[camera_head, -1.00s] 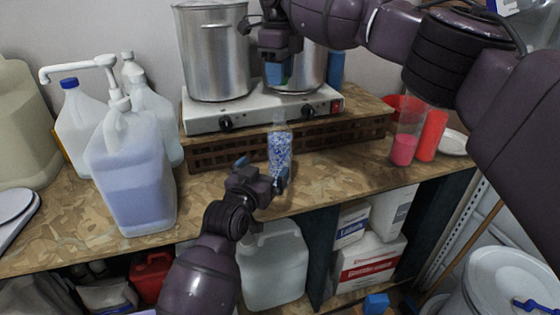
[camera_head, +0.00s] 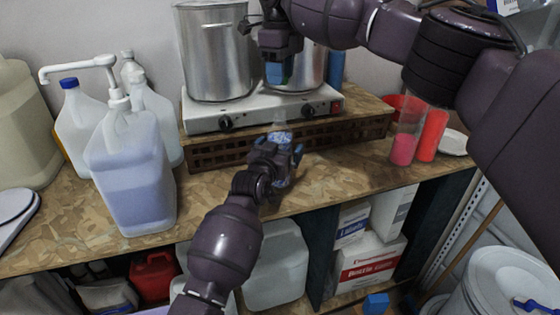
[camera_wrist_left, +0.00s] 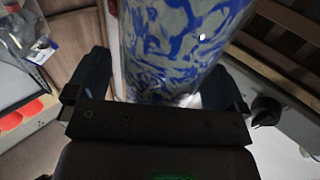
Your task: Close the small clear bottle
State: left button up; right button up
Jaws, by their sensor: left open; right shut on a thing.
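The small clear bottle (camera_head: 281,136), with blue and white contents, stands upright near the front of the wooden bench. Its clear neck shows above my left gripper. I see no cap on it. My left gripper (camera_head: 279,160) is open around its lower part, which the fingers partly hide. In the left wrist view the bottle (camera_wrist_left: 175,45) is between the open fingers of my left gripper (camera_wrist_left: 158,92), with a gap to the left finger. My right gripper (camera_head: 279,72) is shut above and behind the bottle, in front of the pots. What it holds is hidden by its blue fingertips.
A white hot plate (camera_head: 255,112) with two steel pots stands on a slatted wooden stand (camera_head: 235,152) behind the bottle. A bluish jug (camera_head: 135,175) with a pump stands to the left. Red containers (camera_head: 430,135) stand to the right. The bench (camera_head: 340,180) between is clear.

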pick_arm(q)
jog(key=c, duration=1.4)
pick_arm(e)
jog(key=shift+f, duration=2.5)
jog(key=shift+f, duration=0.9)
jog(key=shift+f, duration=0.55)
